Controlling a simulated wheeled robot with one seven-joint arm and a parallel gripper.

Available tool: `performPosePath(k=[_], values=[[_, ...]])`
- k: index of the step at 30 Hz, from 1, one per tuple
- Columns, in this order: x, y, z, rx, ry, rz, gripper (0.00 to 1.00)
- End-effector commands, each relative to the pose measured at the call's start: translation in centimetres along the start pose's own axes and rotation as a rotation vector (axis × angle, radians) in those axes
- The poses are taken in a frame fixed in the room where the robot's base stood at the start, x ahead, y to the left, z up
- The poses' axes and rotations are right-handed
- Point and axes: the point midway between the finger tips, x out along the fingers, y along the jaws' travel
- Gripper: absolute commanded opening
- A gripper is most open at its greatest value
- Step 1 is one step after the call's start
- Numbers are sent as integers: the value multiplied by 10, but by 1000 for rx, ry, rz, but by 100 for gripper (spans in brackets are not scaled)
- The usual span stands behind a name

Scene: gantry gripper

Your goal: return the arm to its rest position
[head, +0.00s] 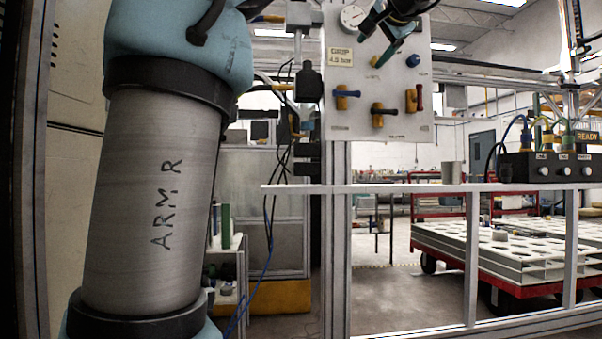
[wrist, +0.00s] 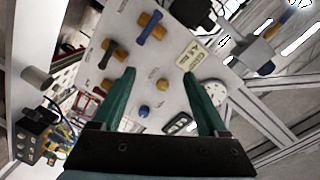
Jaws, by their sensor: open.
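My gripper (head: 374,48) shows at the top of the head view, in front of a white valve panel (head: 365,123). Its two green fingers stand apart with nothing between them in the wrist view (wrist: 158,76). The wrist view looks at the panel (wrist: 125,35) at a tilt, with a yellow knob (wrist: 162,84) and a blue knob (wrist: 144,111) seen between the fingers. The fingers appear clear of the panel, though the exact gap is hard to tell. My arm's thick grey link, marked ARM R, fills the left of the head view.
The panel carries a gauge (head: 352,17) and valves with blue (head: 346,93), black (head: 380,108) and red (head: 420,97) handles. Red carts stand behind.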

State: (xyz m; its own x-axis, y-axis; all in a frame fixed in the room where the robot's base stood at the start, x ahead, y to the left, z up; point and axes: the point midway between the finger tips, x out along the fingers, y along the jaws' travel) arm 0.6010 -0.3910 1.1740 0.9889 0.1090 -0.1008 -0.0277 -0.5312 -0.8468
Motion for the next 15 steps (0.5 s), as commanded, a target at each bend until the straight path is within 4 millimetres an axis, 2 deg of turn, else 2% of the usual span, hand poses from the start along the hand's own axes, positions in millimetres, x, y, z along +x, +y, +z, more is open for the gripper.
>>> performPosePath(k=[8, 11, 14, 15], values=[[37, 59, 36, 47, -68, 125, 76], [54, 90, 60, 61, -109, 193, 76], [72, 129, 95, 66, -168, 284, 76], [79, 147, 113, 64, -198, 325, 76]])
